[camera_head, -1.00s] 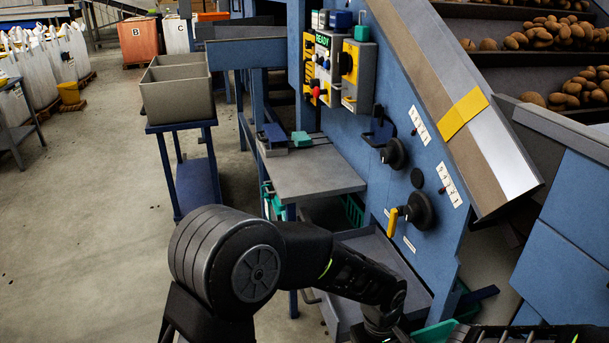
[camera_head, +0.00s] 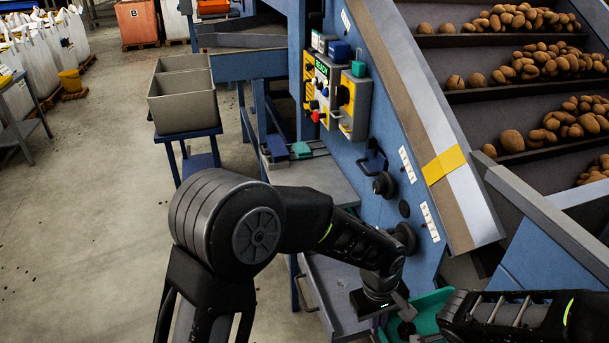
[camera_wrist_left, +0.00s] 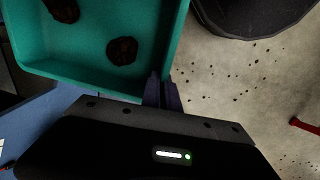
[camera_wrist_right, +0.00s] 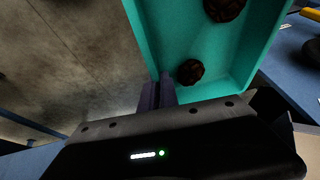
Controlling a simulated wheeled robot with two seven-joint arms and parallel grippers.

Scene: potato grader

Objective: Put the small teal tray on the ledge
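The small teal tray (camera_head: 432,308) is at the bottom of the head view, between my two arms, partly hidden by them and cut off by the frame. Two dark brown lumps lie in it in the left wrist view (camera_wrist_left: 100,62). My left gripper (camera_wrist_left: 162,88) has its fingers close together on the tray's rim, and it also shows in the head view (camera_head: 406,322). My right gripper (camera_wrist_right: 156,92) likewise has its fingers closed on the rim in the right wrist view. I cannot tell for sure which surface is the ledge.
A grey work surface (camera_head: 318,176) stands against the blue machine, partly behind my left arm. A control panel (camera_head: 333,88) and black knobs (camera_head: 384,185) project from the machine. A grey drawer-like bin (camera_head: 338,296) is below. Grey crates (camera_head: 182,106) stand left. Potatoes (camera_head: 545,130) lie on shelves right.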

